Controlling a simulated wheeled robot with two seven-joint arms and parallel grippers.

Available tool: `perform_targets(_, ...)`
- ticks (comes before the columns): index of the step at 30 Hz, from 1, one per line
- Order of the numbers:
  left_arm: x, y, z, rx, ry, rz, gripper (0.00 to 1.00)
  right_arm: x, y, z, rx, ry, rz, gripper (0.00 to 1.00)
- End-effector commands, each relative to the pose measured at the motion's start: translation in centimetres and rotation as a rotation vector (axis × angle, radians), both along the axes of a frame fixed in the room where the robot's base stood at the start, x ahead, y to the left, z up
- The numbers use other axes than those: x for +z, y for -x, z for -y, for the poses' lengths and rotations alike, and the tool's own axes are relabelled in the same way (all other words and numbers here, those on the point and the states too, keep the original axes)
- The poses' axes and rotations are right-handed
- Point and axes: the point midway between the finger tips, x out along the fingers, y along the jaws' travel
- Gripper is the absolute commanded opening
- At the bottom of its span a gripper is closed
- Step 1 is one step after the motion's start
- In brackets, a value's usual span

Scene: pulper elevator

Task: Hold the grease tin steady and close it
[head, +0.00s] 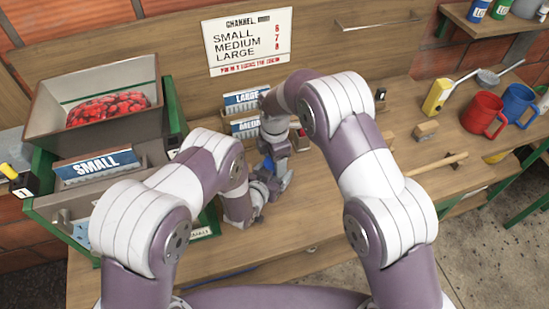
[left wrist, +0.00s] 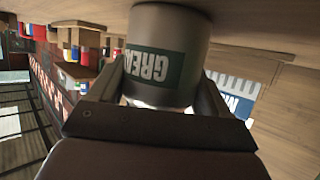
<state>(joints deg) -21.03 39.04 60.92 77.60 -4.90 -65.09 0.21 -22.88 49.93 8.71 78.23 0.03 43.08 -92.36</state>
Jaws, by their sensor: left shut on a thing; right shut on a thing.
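The grease tin (left wrist: 168,55) is a grey-white can with a dark green label reading "GREA". It fills the middle of the left wrist view, upside down there. My left gripper (left wrist: 165,92) is shut on it, one finger on each side. In the head view my left gripper (head: 268,190) is low over the bench, and the tin's body is mostly hidden. My right gripper (head: 275,155) is close above it, shut on a small blue thing (head: 266,165), seemingly the tin's lid. Whether the lid touches the tin cannot be told.
Card boxes marked LARGE (head: 243,101) and MEDIUM (head: 245,128) stand just behind the grippers. A green-framed hopper with red berries (head: 108,108) is at left. Red (head: 484,114) and blue (head: 516,107) mugs stand at right. The bench front (head: 300,215) is clear.

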Motion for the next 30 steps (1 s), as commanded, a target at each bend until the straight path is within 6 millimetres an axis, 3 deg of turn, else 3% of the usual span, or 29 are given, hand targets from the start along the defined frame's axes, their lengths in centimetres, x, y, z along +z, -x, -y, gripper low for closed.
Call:
perform_targets(7, -0.2, 0.1, -0.1, 0.001, -0.002, -0.005, 0.00, 0.0, 0.1, 0.0, -0.018, 0.001, -0.002, 0.26)
perform_targets(8, -0.2, 0.1, -0.1, 0.001, -0.002, -0.005, 0.00, 0.0, 0.1, 0.0, -0.018, 0.001, -0.002, 0.69)
perform_targets(9, -0.2, 0.1, -0.1, 0.001, -0.002, -0.005, 0.00, 0.0, 0.1, 0.0, -0.018, 0.001, -0.002, 0.82)
perform_targets(10, -0.2, 0.1, -0.1, 0.001, -0.002, -0.005, 0.00, 0.0, 0.1, 0.0, -0.017, 0.001, -0.002, 0.88)
perform_targets(20, -0.2, 0.1, -0.1, 0.001, -0.002, -0.005, 0.00, 0.4, 0.1, 0.0, -0.017, 0.000, -0.002, 0.88)
perform_targets(30, -0.2, 0.1, -0.1, 0.001, -0.002, -0.005, 0.00, 4.4, 0.0, 0.0, -0.016, 0.000, -0.001, 0.88)
